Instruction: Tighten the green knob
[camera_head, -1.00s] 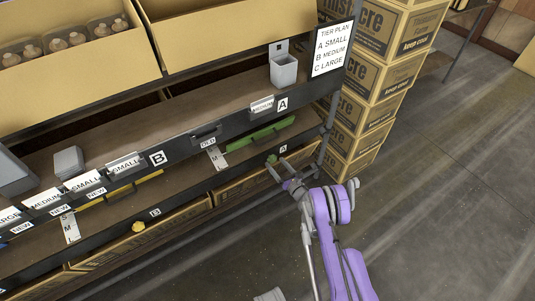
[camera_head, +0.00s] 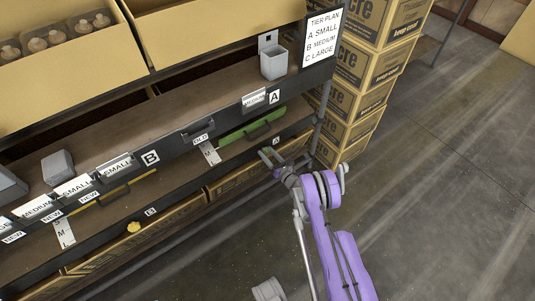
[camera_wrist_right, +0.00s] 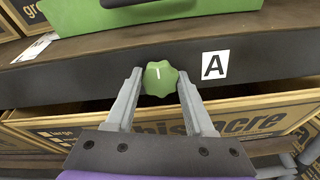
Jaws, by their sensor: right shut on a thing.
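The green knob (camera_wrist_right: 160,78) sits on the dark front edge of the lower shelf, left of a white "A" label (camera_wrist_right: 214,65) in the right wrist view. Its white mark points about straight up. My right gripper (camera_wrist_right: 159,84) has one finger on each side of the knob and is shut on it. In the head view the right gripper (camera_head: 270,157) is at the shelf edge below the "A" label, and the knob is hard to make out there.
A yellow knob (camera_head: 133,227) sits further left on the same edge. A green tray with a dark handle (camera_head: 256,130) lies above the green knob. Stacked cardboard boxes (camera_head: 361,95) stand right of the rack. An open carton (camera_wrist_right: 60,126) is below the edge. The floor at right is clear.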

